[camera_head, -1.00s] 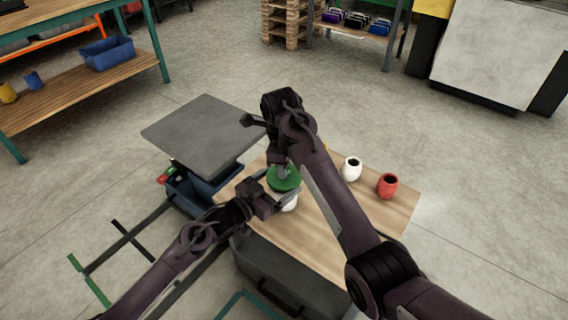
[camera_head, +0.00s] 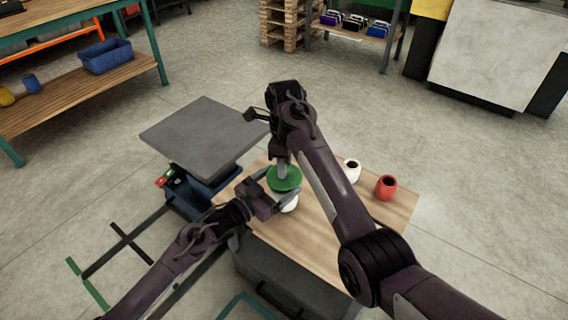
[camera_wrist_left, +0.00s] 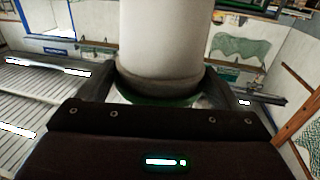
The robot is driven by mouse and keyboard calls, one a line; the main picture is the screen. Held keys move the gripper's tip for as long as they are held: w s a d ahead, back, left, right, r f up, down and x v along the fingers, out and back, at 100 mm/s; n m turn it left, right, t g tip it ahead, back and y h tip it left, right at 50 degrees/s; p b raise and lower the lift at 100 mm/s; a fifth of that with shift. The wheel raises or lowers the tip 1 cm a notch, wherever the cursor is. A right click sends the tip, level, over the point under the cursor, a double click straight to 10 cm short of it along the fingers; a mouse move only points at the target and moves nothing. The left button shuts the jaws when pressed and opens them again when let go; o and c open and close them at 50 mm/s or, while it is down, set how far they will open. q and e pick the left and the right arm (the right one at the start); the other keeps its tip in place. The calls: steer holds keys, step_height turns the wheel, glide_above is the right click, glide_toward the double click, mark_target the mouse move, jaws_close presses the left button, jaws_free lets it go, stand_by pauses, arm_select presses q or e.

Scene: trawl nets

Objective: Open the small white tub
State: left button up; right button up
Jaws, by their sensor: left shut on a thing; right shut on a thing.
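The small white tub (camera_head: 290,204) stands on the wooden table top, with a round green lid (camera_head: 284,180) at its top. My left gripper (camera_head: 278,188) comes in from the left and is shut around the tub. In the left wrist view the white tub body (camera_wrist_left: 162,40) fills the middle between the two fingers, with a green edge below it. My right gripper (camera_head: 282,166) reaches down from above and is shut on the green lid. Whether the lid is apart from the tub I cannot tell.
A white pot (camera_head: 352,172) and a red pot (camera_head: 386,187) stand to the right on the wooden table (camera_head: 325,248), beyond my right forearm. A grey platform (camera_head: 205,137) lies to the left, close to both grippers.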

arm_select(q)
steer(key=shift+s+a+f, duration=0.15)
steer(key=shift+a+f, duration=0.1)
steer(key=shift+f, duration=0.6)
arm_select(e)
steer(key=shift+w+a+r, duration=0.1)
steer(key=shift+a+r, duration=0.05)
steer(key=shift+r, duration=0.35)
steer(key=o, duration=0.8)
arm_select(q)
steer(key=shift+r, duration=0.15)
arm_select(e)
steer(key=o, duration=0.3)
steer(key=shift+f, duration=0.1)
steer(key=shift+o, duration=0.2)
steer(key=shift+f, duration=0.1)
arm_select(q)
steer(key=shift+r, duration=0.1)
steer(key=shift+d+r, duration=0.1)
steer(key=shift+r, duration=0.1)
arm_select(e)
step_height(320, 180, up, 8)
steer(key=shift+f, duration=0.25)
arm_select(q)
steer(key=o, duration=1.2)
